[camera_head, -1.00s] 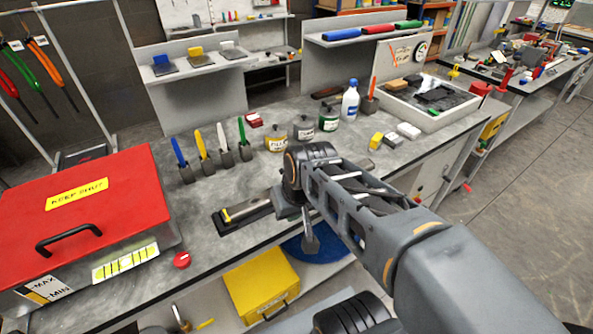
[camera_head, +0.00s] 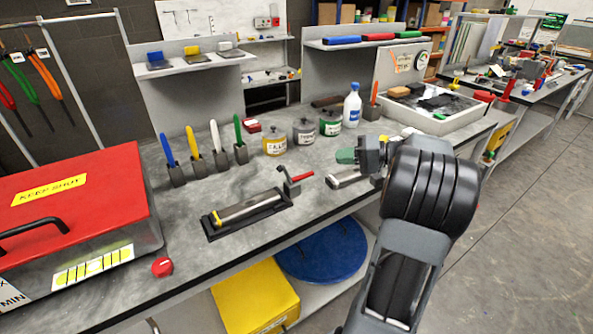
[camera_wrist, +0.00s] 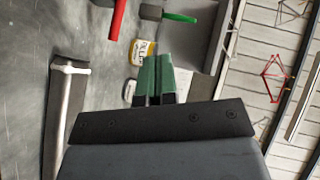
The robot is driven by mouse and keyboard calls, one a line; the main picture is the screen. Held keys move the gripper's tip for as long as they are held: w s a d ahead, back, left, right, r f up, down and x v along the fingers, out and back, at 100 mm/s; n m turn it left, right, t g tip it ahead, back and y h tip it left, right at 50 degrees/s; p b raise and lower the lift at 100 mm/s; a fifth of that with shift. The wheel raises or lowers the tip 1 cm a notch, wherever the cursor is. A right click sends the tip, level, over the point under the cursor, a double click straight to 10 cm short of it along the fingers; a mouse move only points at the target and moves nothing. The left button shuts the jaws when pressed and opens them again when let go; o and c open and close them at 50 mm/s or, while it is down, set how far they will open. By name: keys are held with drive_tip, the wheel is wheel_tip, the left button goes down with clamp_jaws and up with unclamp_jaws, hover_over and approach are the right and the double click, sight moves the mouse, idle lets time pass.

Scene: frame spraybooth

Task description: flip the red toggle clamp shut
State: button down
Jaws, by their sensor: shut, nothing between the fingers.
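The toggle clamp (camera_head: 290,187) stands at the right end of a black fixture (camera_head: 212,228) on the bench. Its red handle (camera_head: 303,177) sticks out to the right, and a grey arm tilts upward from its base. A long metal bar (camera_head: 250,208) lies in the fixture. My gripper (camera_head: 345,156) is to the right of the clamp, apart from it, with its green fingertips above the bench. In the wrist view, my gripper (camera_wrist: 154,72) shows its green fingers shut together and empty. A red bar (camera_wrist: 117,18) shows at the top there; I cannot tell if it is the clamp handle.
A yellow-labelled pot (camera_head: 274,144) and other pots stand behind the clamp. Several coloured brushes (camera_head: 194,146) stand to their left. A red-lidded box (camera_head: 80,180) fills the left end, with a red button (camera_head: 162,267) near the front edge.

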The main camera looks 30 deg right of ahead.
drive_tip(key=x, duration=0.4)
drive_tip(key=s+x, duration=0.1)
drive_tip(key=x, duration=0.3)
drive_tip(key=a+x, duration=0.1)
drive_tip(key=x, duration=0.3)
drive_tip(key=shift+s+a+f+p, duration=0.15)
drive_tip(key=shift+s+f+p, duration=0.1)
drive_tip(key=shift+p, duration=0.15)
drive_tip(key=shift+a+f, duration=0.2)
drive_tip(key=shift+a, duration=0.35)
drive_tip(key=shift+s+d, duration=0.1)
